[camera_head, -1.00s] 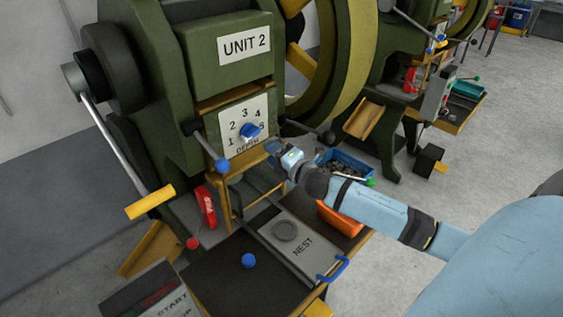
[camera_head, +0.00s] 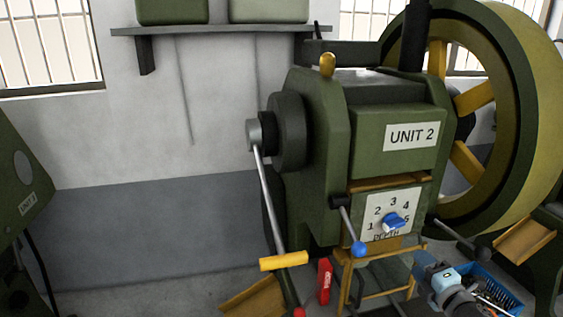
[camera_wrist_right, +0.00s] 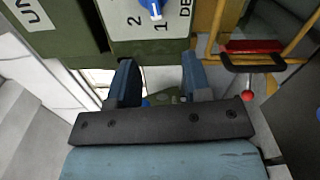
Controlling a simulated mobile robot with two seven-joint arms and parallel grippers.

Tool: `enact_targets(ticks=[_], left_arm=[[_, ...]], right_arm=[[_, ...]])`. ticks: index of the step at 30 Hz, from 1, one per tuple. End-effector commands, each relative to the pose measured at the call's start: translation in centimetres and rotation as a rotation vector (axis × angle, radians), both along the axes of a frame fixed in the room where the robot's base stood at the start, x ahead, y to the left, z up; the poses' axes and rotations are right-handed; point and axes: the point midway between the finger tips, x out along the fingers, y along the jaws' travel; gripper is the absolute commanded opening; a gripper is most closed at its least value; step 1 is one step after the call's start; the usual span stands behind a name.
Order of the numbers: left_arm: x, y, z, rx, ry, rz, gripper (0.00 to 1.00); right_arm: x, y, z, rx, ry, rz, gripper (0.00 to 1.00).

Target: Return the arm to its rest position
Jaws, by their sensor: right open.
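My right gripper (camera_head: 424,262) is at the lower right of the head view, just below and right of the blue depth knob (camera_head: 393,222) on the UNIT 2 press (camera_head: 399,150). In the wrist view my right gripper (camera_wrist_right: 158,78) shows two dark fingers spread apart, with nothing held between them. The blue depth knob also shows at the top of the wrist view (camera_wrist_right: 151,8), beyond the fingers and apart from them. My left gripper is in neither view.
A lever with a blue ball (camera_head: 359,249) hangs left of the knob, near my right gripper. A blue bin (camera_head: 503,292) sits right of the gripper. A yellow-handled lever (camera_head: 284,261) and a red bar (camera_head: 324,281) are to the left. Floor (camera_head: 130,295) shows at lower left.

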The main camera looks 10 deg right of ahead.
Motion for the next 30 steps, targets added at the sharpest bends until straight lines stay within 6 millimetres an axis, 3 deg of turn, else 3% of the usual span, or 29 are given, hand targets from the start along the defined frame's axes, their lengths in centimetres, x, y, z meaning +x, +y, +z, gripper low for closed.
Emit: enact_targets(ticks=[5,9,12,15,18,21,30], left_arm=[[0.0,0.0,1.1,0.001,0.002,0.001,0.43],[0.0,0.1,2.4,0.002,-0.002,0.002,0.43],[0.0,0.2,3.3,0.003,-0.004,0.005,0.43],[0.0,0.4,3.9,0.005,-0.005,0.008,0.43],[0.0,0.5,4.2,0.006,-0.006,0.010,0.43],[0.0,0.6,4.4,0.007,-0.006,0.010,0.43],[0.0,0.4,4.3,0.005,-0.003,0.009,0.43]], right_arm=[[-4.0,4.0,-6.0,0.306,0.155,-0.020,0.45],[-10.1,9.7,-12.3,0.716,0.352,-0.085,0.45],[-14.8,14.0,-15.6,1.004,0.482,-0.158,0.45],[-18.9,17.7,-17.6,1.247,0.586,-0.238,0.45],[-21.8,20.5,-18.6,1.424,0.655,-0.304,0.45],[-23.5,22.1,-19.1,1.526,0.692,-0.347,0.45],[-24.0,22.7,-19.3,1.565,0.706,-0.362,0.45]])
